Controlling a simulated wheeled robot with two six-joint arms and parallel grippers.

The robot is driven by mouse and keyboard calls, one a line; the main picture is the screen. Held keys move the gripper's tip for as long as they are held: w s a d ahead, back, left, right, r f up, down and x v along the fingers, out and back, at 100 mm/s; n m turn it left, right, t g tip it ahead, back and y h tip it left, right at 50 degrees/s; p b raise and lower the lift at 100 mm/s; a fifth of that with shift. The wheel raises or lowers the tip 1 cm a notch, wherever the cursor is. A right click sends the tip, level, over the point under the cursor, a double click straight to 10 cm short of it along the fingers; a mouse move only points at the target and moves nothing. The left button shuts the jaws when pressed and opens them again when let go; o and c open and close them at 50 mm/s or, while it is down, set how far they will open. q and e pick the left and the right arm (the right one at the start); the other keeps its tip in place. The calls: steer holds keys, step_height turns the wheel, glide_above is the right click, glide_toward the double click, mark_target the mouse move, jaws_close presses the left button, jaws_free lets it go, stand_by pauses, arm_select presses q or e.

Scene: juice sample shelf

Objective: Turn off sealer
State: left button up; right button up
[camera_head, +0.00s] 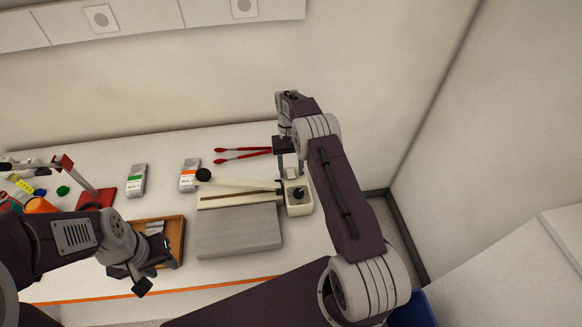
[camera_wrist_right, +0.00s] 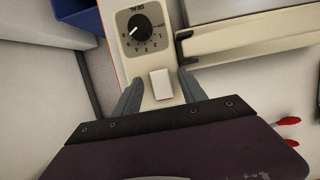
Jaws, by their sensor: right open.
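The sealer is a grey and cream machine (camera_head: 240,232) with a long lever ending in a black knob (camera_head: 203,175). Its cream control box (camera_head: 296,210) is at its right end. In the right wrist view a black dial (camera_wrist_right: 139,27) sits on a plate marked SEAL, with a white rocker switch (camera_wrist_right: 161,84) beside it. My right gripper (camera_head: 291,172) is over the control box; its open, empty fingers (camera_wrist_right: 161,92) straddle the switch. Whether they touch the box is unclear.
The wooden tray (camera_head: 177,222) lies left of the sealer. Two red-handled tools (camera_head: 240,155) and two small cartons (camera_head: 137,180) (camera_head: 188,174) lie behind. A red stand (camera_head: 97,197) is at left. A blue bin (camera_wrist_right: 78,12) is below the table's edge.

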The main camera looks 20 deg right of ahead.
mark_target(290, 170)
steer(key=shift+w+r, duration=0.2)
steer(key=shift+r, duration=0.05)
steer(key=b+v, duration=0.1)
steer(key=v, duration=0.3)
steer(key=shift+r, duration=0.1)
steer(key=shift+p+v, duration=1.05)
steer(key=shift+p, duration=0.05)
steer(key=shift+d+r+p, duration=0.1)
steer(key=shift+r+p, duration=0.25)
steer(key=shift+p, duration=0.1)
steer(key=shift+f, duration=0.1)
